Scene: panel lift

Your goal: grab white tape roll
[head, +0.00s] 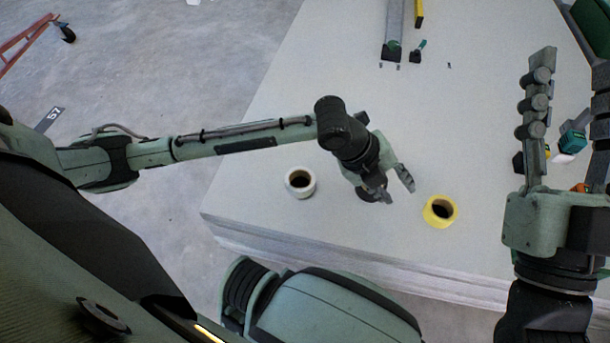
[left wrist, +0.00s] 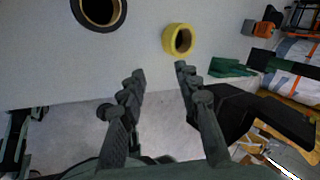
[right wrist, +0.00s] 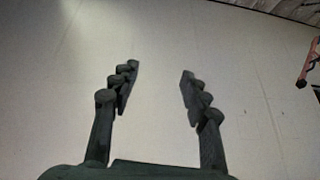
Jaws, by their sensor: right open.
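The white tape roll (head: 300,183) lies flat near the front left part of the pale panel stack. My left gripper (head: 397,193) is to the right of it, apart from it. In the left wrist view the fingers of my left gripper (left wrist: 160,75) are spread with nothing between them. The white roll does not show in either wrist view. My right gripper (head: 568,45) is at the right edge of the head view, far from the roll. In the right wrist view its fingers (right wrist: 160,70) are apart and empty.
A yellow tape roll (head: 440,211) lies right of my left gripper. A black tape roll (left wrist: 98,12) is partly hidden under that gripper in the head view. A metal bar (head: 393,30) and small tools (head: 417,52) lie at the back. The panel stack (head: 265,130) is clear around the white roll.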

